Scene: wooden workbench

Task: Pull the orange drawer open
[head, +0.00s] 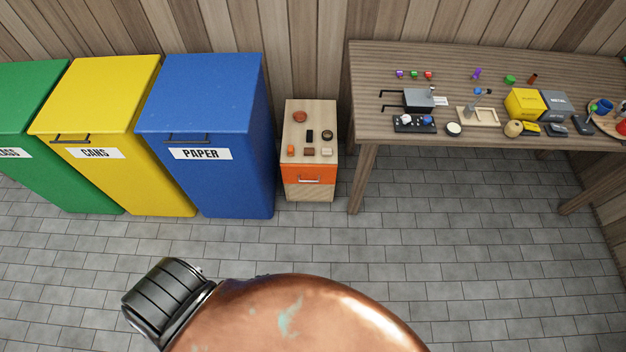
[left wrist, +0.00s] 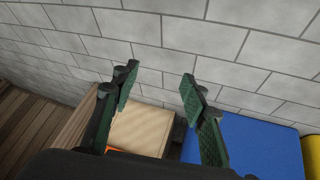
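The orange drawer (head: 309,172) is in the front of a small light-wood cabinet (head: 290,112) in the head view. Its front looks flush with the cabinet, so it appears closed. A pale bar handle (head: 309,181) runs across it. In the left wrist view a sliver of the orange drawer (left wrist: 113,151) shows at the bottom, mostly hidden by my gripper; its handle cannot be seen there. My left gripper (left wrist: 158,86) is open and empty, with the cabinet's plain light-wood front (left wrist: 140,132) behind its fingers. My right gripper is in neither view.
A blue paper bin (head: 205,95) stands left of the cabinet, with yellow (head: 100,85) and green (head: 30,90) bins beyond. A workbench (head: 380,65) with several small items stands right. Small objects sit on the cabinet top. The tiled floor (head: 400,230) in front is clear.

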